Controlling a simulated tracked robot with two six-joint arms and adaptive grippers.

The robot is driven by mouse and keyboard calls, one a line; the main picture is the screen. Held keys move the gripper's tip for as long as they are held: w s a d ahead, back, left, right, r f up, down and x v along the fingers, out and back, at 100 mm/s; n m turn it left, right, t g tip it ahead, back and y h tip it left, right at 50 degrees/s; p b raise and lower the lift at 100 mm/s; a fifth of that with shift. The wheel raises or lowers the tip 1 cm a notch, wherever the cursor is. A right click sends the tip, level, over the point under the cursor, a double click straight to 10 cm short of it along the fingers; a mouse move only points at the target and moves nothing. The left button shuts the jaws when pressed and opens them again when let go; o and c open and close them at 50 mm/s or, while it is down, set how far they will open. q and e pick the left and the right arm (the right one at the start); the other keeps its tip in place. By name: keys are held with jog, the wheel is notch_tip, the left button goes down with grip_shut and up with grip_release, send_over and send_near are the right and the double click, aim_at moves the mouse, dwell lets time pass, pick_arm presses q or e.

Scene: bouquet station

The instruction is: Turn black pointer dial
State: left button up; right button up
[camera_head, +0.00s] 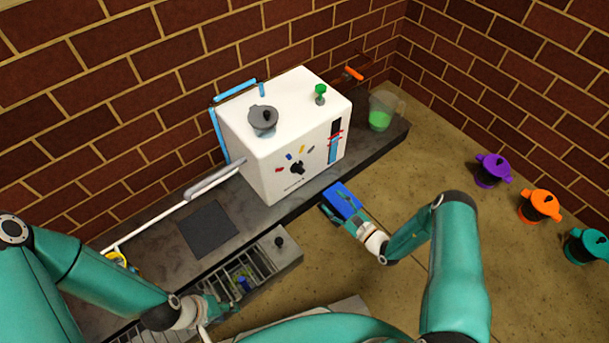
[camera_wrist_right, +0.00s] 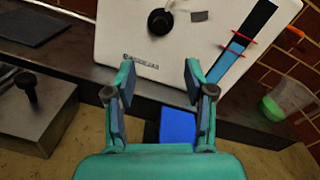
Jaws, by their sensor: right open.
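The black pointer dial (camera_head: 297,168) sits on the front face of the white machine (camera_head: 262,170), with small coloured marks in an arc above it. In the right wrist view the dial (camera_wrist_right: 160,21) shows near the top edge, beyond the fingertips. My right gripper (camera_head: 338,207) is open and empty, below and in front of the machine's face, apart from the dial. Its two fingers (camera_wrist_right: 158,72) frame the lower part of the white panel. My left gripper (camera_head: 222,300) is low at the left by the open drawer; its fingers are too small to judge.
A blue block (camera_head: 344,199) lies below the machine, behind my right gripper. The drawer (camera_head: 272,262) with a rack juts out at the counter's front. A jug of green liquid (camera_head: 380,118) stands right of the machine. Purple, orange and teal pots (camera_head: 490,172) stand at the right.

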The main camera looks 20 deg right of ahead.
aim_at(302, 173)
jog(key=b+x, duration=0.4)
jog(key=x, duration=1)
jog(key=shift+f+b, duration=0.1)
jog(key=shift+b, duration=0.2)
jog(key=shift+w+a, duration=0.2)
jog(key=shift+w, duration=0.2)
grip_shut()
